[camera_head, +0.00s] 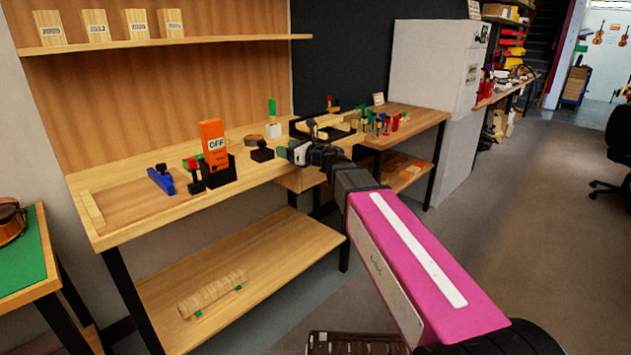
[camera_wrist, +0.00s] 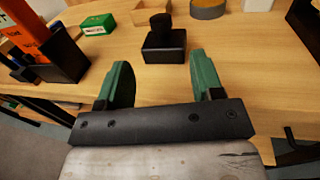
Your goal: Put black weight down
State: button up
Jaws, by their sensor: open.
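The black weight (camera_wrist: 165,45) is a dark block with a knob on top. It stands upright on the wooden bench top (camera_wrist: 235,50), and it also shows in the head view (camera_head: 262,152), to the right of the orange box. My gripper (camera_wrist: 160,82) has green fingers, spread apart and empty. In the wrist view the weight is just beyond the fingertips, in line with the gap between them and apart from them. In the head view my gripper (camera_head: 287,152) is at the bench's front edge, right of the weight.
An orange box marked OFF (camera_head: 214,142) stands in a black holder, with a blue tool (camera_head: 161,179) to its left. A white block with a green top (camera_head: 273,125) and a round ring (camera_wrist: 208,8) are behind the weight. Bench top around the weight is mostly clear.

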jog(key=w+d+f+m+t+h, duration=0.1)
jog(key=d+f+m+t+h, duration=0.1)
jog(key=d+f+m+h, duration=0.5)
jog(key=w+d+f+m+t+h, duration=0.2)
jog(key=d+f+m+h, duration=0.15)
jog(key=d+m, duration=0.75)
jog(key=w+d+f+m+t+h, duration=0.1)
jog(key=d+f+m+t+h, duration=0.1)
jog(key=d+f+m+h, duration=0.65)
jog(key=s+d+f+m+g, duration=0.4)
jog(key=s+d+m, duration=0.1)
jog(key=m, duration=0.5)
jog(key=s+d+f+m+g+y, duration=0.1)
jog(key=s+f+m+g, duration=0.4)
jog(key=s, duration=0.4)
jog(key=s+d+f+m+g+y, duration=0.1)
jog(key=s+f+m+g+y, duration=0.1)
jog(key=s+f+m+g, duration=0.3)
jog(key=s+f+m, duration=0.1)
jog(key=s+f, duration=0.1)
jog(key=s, duration=0.2)
jog(key=shift+d+f+m+g, duration=0.15)
jog(key=shift+d+m+g, duration=0.15)
jog(key=shift+m+g, duration=0.1)
